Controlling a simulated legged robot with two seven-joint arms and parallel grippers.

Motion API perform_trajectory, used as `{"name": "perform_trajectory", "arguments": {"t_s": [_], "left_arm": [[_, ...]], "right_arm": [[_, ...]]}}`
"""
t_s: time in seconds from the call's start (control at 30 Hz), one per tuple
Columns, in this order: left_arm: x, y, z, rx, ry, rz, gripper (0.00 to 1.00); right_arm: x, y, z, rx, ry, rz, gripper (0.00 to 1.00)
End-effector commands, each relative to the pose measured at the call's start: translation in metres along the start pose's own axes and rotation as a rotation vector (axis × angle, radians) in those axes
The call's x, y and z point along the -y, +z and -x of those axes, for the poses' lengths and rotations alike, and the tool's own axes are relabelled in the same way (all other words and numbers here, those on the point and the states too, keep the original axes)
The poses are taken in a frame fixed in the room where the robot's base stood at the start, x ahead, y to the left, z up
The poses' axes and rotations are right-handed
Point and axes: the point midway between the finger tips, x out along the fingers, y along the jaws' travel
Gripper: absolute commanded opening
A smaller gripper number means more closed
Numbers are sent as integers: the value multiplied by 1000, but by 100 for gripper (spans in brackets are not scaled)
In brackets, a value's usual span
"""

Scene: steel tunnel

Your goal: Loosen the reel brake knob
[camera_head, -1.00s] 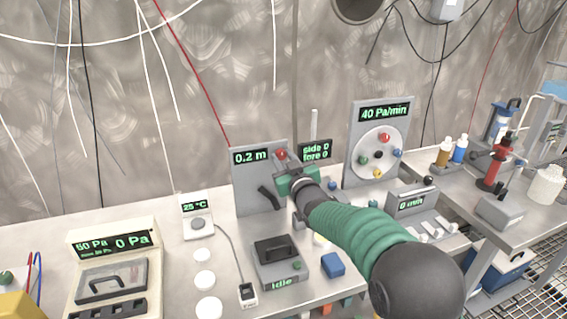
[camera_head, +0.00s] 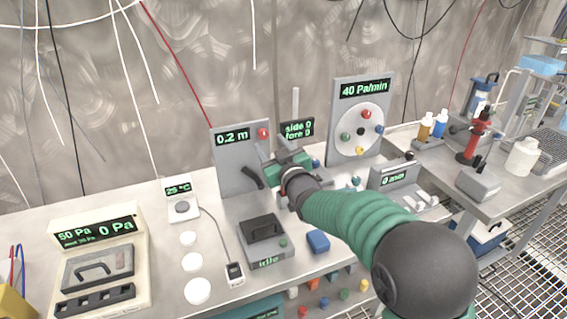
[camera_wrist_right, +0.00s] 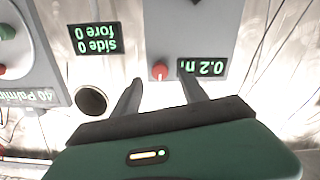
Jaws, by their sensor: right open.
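The red knob (camera_head: 263,133) sits at the upper right of the upright grey reel panel (camera_head: 232,172), beside its "0.2 m" display. A black crank handle (camera_head: 253,178) is lower on that panel. My right gripper (camera_head: 270,152) is open and empty, just below and to the right of the knob in the head view. In the right wrist view the same knob (camera_wrist_right: 160,72) shows upside down between and beyond the tips of the two dark fingers (camera_wrist_right: 158,86). A gap shows between the knob and each finger. My left gripper is not in view.
A small "side 0 fore 0" display (camera_head: 297,130) stands right of the reel panel. Farther right is a "40 Pa/min" panel (camera_head: 374,90) with a coloured-knob dial. A grey "Idle" box (camera_head: 265,243) and a blue block (camera_head: 318,241) lie on the bench in front.

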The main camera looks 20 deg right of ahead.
Motion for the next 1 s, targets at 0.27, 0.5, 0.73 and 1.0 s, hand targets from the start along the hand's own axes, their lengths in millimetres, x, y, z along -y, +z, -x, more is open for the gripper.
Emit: {"name": "perform_trajectory", "arguments": {"t_s": [0.27,0.5,0.73,1.0], "left_arm": [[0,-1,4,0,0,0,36],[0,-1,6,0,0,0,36],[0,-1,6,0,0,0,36],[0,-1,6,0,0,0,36]], "right_arm": [[-1,-1,82,0,2,0,50],[0,1,119,1,0,1,50],[0,2,122,1,0,1,50],[0,2,121,1,0,1,50]]}}
